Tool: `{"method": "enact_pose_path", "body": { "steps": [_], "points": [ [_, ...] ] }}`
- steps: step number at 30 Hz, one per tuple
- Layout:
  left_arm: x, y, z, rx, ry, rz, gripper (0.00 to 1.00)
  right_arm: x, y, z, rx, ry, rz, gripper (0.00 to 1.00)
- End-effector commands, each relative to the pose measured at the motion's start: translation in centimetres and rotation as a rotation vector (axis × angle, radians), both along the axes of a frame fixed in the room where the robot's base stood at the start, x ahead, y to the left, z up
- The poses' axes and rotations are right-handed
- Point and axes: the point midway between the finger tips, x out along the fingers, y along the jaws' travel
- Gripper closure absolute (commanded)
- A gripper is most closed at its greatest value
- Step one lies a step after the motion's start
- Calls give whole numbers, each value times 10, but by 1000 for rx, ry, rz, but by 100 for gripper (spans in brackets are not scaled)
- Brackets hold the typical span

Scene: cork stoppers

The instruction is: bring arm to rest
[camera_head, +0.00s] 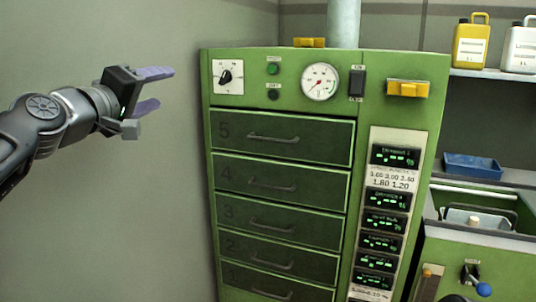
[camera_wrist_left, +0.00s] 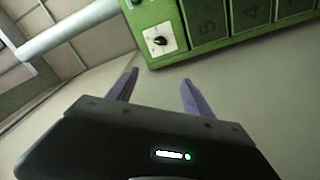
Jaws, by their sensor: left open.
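My left arm reaches in from the left in the head view. Its gripper (camera_head: 160,90) is open, with the two purple-grey fingers apart and nothing between them. It is held in the air in front of the grey wall, left of the green cabinet (camera_head: 432,75) and near the height of its control panel. In the left wrist view the open fingers (camera_wrist_left: 157,88) point toward the wall, with the cabinet's corner and dial (camera_wrist_left: 160,41) beyond them. My right gripper is in neither view.
The cabinet's numbered drawers (camera_head: 282,136) are all shut. A gauge (camera_head: 320,82) and a yellow handle (camera_head: 408,89) are on its panel. At right, a shelf holds a yellow jug (camera_head: 471,45) and a white jug (camera_head: 521,50). A blue tray (camera_head: 473,166) sits below. The space around my left gripper is clear.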

Motion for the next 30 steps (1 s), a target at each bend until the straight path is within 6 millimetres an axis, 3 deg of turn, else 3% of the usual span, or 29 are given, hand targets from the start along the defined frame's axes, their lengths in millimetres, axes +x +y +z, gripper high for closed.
{"method": "enact_pose_path", "body": {
  "steps": [8, 11, 16, 20, 23, 26, 30],
  "points": [
    [26, -1, -60, 93, 39, 56, 40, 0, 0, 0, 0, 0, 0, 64],
    [38, -4, -93, 129, 72, 67, 40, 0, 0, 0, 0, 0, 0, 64],
    [58, -12, -166, 203, 145, 77, 40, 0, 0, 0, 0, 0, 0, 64],
    [69, -24, -253, 282, 237, 65, 40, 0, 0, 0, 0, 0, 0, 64],
    [68, -36, -337, 354, 326, 40, 40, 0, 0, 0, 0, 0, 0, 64],
    [55, -49, -419, 424, 413, 1, 40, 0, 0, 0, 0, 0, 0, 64],
    [17, -69, -527, 507, 537, -75, 40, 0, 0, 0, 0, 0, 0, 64]
  ]
}}
